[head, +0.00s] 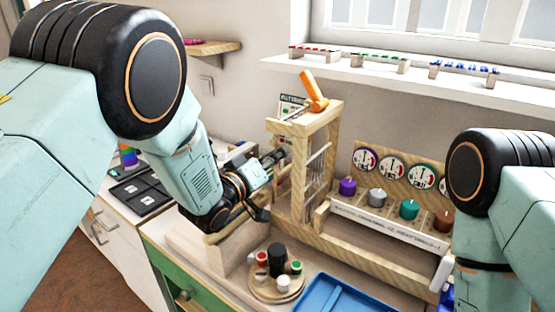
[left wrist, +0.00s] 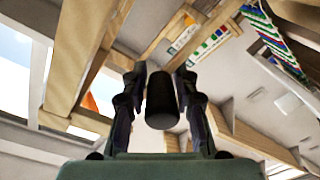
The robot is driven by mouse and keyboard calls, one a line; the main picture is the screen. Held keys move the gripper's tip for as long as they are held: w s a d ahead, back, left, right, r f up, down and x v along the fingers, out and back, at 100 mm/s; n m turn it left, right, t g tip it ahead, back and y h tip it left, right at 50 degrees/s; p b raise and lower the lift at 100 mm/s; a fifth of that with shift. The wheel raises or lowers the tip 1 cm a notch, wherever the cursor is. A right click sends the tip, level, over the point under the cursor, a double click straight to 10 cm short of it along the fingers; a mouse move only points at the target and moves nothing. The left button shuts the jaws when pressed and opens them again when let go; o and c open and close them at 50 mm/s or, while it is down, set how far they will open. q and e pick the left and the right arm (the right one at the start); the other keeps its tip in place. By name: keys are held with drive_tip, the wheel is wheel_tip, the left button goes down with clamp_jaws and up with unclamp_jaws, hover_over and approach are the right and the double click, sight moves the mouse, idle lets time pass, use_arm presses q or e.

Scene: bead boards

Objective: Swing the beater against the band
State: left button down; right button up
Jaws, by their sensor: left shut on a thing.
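My left gripper (head: 274,162) is at the left post of the wooden frame (head: 297,190) in the head view. In the left wrist view its two fingers stand on either side of a dark cylinder (left wrist: 162,102), shut on it. This is likely the beater, but the head view does not show it clearly. Thin pale strands, possibly the band (head: 317,170), run inside the frame, to the right of the gripper. I cannot tell whether the cylinder touches them. An orange piece (head: 313,90) sits tilted on top of the frame. My right gripper is out of view.
A panel of dials (head: 393,168) with coloured knobs stands right of the frame. In front are a round wooden tray (head: 262,292) with small pots and a blue tray (head: 335,296). A dark board (head: 143,193) lies at left. A shelf (head: 420,75) runs along the wall.

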use_arm(q)
drive_tip(key=shift+w+a+r, duration=0.15)
drive_tip(key=shift+w+a, duration=0.05)
drive_tip(key=shift+a, duration=0.1)
drive_tip(key=shift+w+a, duration=0.1)
drive_tip(key=shift+a, duration=0.1)
drive_tip(key=shift+w+a+r+m, duration=0.2)
drive_tip(key=shift+m, duration=0.4)
drive_tip(key=c, duration=1.5)
unclamp_jaws()
drive_tip(key=o, duration=0.4)
drive_tip(key=shift+w+a, duration=0.15)
drive_tip(key=shift+s, duration=0.2)
